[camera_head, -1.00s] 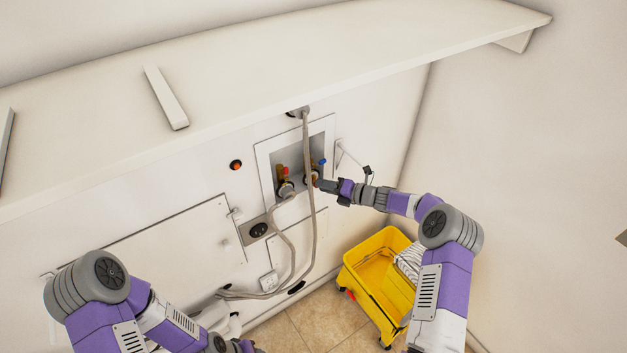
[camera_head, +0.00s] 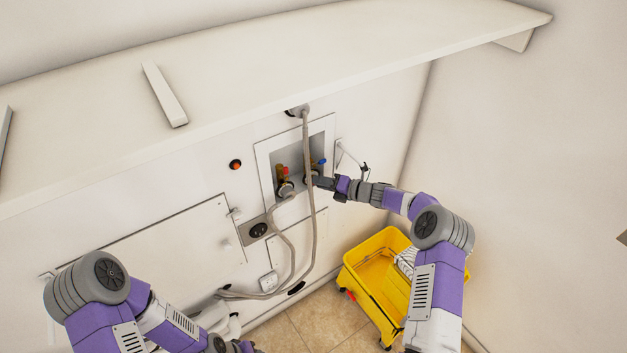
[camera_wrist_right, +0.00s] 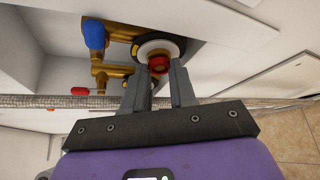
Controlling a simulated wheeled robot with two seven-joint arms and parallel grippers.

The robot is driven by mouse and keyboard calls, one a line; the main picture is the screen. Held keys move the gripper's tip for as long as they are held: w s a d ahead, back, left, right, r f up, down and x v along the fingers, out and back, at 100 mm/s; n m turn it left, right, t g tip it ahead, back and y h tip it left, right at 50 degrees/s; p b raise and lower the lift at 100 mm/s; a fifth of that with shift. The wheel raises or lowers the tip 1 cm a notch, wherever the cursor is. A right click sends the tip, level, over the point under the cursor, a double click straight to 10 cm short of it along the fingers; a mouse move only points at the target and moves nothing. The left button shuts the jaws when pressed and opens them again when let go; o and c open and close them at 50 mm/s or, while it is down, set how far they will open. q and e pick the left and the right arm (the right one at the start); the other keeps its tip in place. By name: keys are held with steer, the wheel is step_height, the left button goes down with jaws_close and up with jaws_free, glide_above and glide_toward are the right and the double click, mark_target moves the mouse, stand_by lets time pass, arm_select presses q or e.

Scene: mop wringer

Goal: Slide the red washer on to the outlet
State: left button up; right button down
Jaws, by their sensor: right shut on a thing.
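The red washer (camera_wrist_right: 158,65) sits between the fingertips of my right gripper (camera_wrist_right: 158,82) in the right wrist view, and the fingers are shut on it. Just beyond it is the outlet (camera_wrist_right: 162,44), with a white ring and a black ring at the end of a brass fitting. The washer overlaps the outlet's lower front; I cannot tell whether it is seated on it. In the head view my right gripper (camera_head: 322,182) reaches into the wall recess from the right and hides the washer. My left arm is at the lower left; its fingers are out of the frame.
The recess has brass valves with a blue handle (camera_wrist_right: 94,36) and a red handle (camera_wrist_right: 80,91). A grey hose (camera_head: 310,180) hangs in front of it, close to my right gripper. A shelf (camera_head: 270,75) overhangs the wall. A yellow mop bucket (camera_head: 362,255) stands on the floor.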

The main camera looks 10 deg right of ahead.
steer(key=shift+w, duration=0.15)
stand_by(0.5)
steer(key=c, duration=0.8)
jaws_free()
steer(key=p+v, duration=0.1)
steer(key=v, duration=0.7)
steer(key=s+a+f+n+g+h, duration=0.2)
steer(key=s+a+f+n+g, duration=0.2)
steer(key=s+a+f+n, duration=0.3)
steer(key=s+a+f+n+g+h, duration=0.2)
steer(key=s+a+f+n+g, duration=0.25)
steer(key=s+f+n, duration=0.4)
steer(key=s+a+f+n+h, duration=0.1)
steer(key=s+n, duration=0.6)
steer(key=s+a+f+n+g+h, duration=0.1)
steer(key=s+a+f+n, duration=0.1)
steer(key=s+n, duration=0.5)
steer(key=s+a+f+n, duration=0.1)
steer(key=s+a+n, duration=0.1)
steer(key=s+n, duration=0.5)
steer(key=shift+s+a+f+g+h, duration=0.1)
steer(key=shift+s+f+g+h, duration=0.2)
steer(key=shift+h, duration=0.1)
